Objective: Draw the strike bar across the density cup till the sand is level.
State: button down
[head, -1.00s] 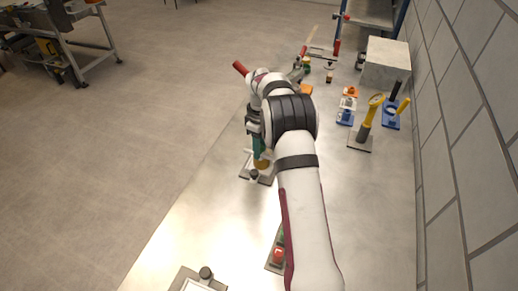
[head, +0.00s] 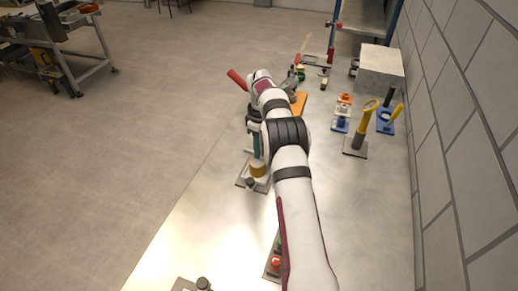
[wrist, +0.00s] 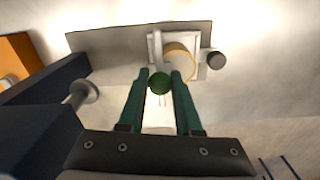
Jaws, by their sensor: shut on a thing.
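The density cup (wrist: 180,62) is a pale round cup with a tan rim, standing on a grey plate (wrist: 110,48); its tan side also shows in the head view (head: 258,170). My gripper (wrist: 161,74) has green fingers shut on a green round knob, which I take as the grip of the strike bar. A narrow white bar (wrist: 154,45) runs beyond the fingertips along the cup's left side. Whether it touches the rim is unclear. The sand's surface cannot be made out. In the head view my arm covers part of the plate and my gripper (head: 257,155).
A dark knob (wrist: 216,60) stands right of the cup. An orange block (wrist: 18,58) and a dark blue block (wrist: 45,105) are at the left in the wrist view. Several tools, including a yellow-handled one (head: 363,125), and a grey box (head: 380,68) stand farther along the bench.

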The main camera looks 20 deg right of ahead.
jog(key=shift+a, duration=0.1)
jog(key=shift+s+a, duration=1.65)
notch_tip(320, 180, up, 6)
dwell(0.5)
